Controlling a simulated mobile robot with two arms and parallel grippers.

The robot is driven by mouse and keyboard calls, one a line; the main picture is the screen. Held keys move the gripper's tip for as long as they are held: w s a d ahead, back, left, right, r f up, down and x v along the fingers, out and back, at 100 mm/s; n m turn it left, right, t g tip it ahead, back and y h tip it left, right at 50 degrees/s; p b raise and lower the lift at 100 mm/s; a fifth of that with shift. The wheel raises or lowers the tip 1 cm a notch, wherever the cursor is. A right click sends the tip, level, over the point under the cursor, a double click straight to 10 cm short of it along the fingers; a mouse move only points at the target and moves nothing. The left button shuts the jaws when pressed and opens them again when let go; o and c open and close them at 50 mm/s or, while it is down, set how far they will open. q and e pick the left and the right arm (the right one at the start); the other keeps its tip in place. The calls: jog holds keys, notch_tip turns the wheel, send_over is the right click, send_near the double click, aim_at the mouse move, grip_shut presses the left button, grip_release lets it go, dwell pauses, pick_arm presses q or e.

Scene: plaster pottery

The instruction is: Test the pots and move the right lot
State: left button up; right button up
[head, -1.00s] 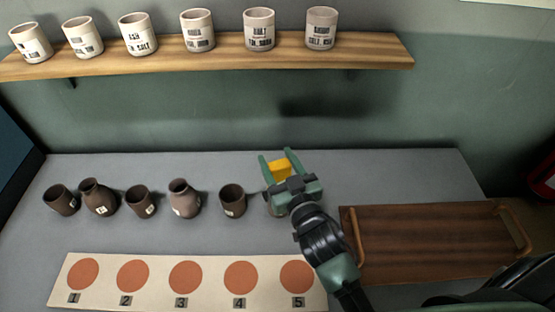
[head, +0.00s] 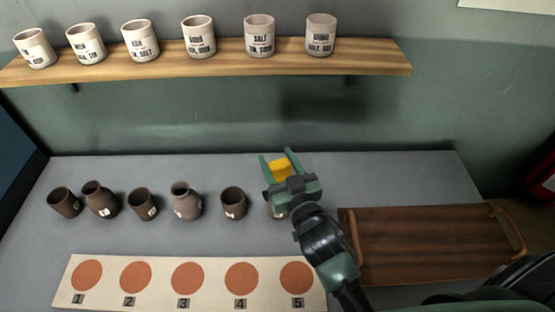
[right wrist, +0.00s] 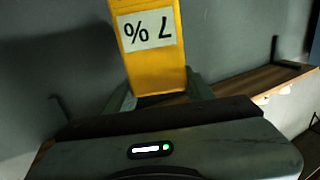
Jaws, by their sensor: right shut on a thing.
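Several brown pots stand in a row on the grey table, some straight like the left cup (head: 65,202), some with a neck like the vase (head: 185,199). They bear small pale tags too small to read. My right gripper (head: 284,170) is shut on a yellow meter (head: 281,169), over the right end of the row. One more pot (head: 276,211) shows partly below it, mostly hidden; I cannot tell whether the meter touches it. In the right wrist view the meter (right wrist: 152,50) shows an upside-down label reading 7 %. My left gripper is not in view.
A cream mat (head: 210,299) with orange circles numbered 1 to 5 lies in front of the pots. A wooden tray (head: 420,243) with handles lies at right. Several labelled white jars (head: 199,36) stand on a wall shelf (head: 230,67). The table behind the tray is clear.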

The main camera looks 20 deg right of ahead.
jog(key=shift+r+p, duration=2.4)
jog(key=shift+r, duration=0.45)
jog(key=shift+f, duration=0.15)
